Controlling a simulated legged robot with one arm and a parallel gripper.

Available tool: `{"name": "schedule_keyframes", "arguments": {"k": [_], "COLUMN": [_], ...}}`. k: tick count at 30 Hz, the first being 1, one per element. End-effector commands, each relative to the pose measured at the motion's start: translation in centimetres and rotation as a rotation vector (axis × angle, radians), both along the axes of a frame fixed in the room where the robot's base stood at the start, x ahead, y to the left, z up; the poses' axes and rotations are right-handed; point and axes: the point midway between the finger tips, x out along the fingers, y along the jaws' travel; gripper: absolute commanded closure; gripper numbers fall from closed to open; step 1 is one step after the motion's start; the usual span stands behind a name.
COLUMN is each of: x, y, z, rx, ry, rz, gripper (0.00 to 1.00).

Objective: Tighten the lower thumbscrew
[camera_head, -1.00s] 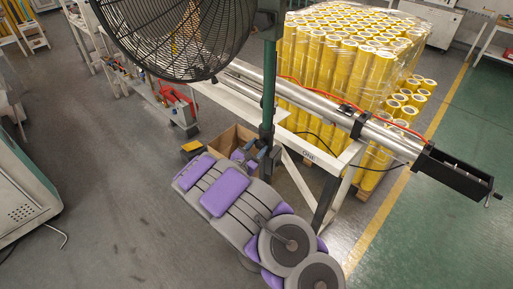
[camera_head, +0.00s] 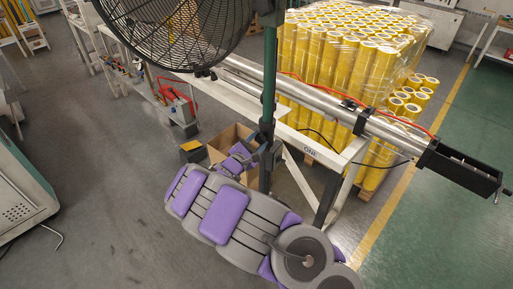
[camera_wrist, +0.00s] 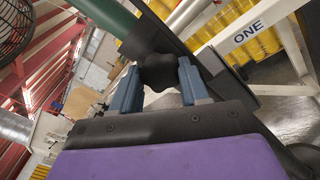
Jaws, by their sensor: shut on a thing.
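The lower thumbscrew is a black lobed knob (camera_wrist: 158,70) in the wrist view, beside the green pole (camera_wrist: 108,14). My gripper (camera_wrist: 158,82) has its two blue-grey fingers on either side of the knob and is shut on it. In the head view my gripper (camera_head: 267,150) is at the lower part of the green pole (camera_head: 269,85), and the knob is mostly hidden there by the gripper. The knob's threaded part is hidden.
A black caged fan (camera_head: 175,30) is on the pole above. A white frame (camera_head: 345,165) with a metal roller (camera_head: 325,108) stands right of the pole. A cardboard box (camera_head: 222,143) is on the floor behind my arm. Wrapped yellow rolls (camera_head: 345,65) stand behind.

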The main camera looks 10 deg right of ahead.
Motion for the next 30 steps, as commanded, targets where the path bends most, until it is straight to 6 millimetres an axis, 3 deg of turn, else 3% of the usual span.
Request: {"name": "schedule_keyframes", "arguments": {"k": [30], "x": [-0.01], "y": [-0.01], "z": [-0.25], "rx": [0.718], "ry": [-0.643], "rz": [-0.002], "gripper": [0.86]}}
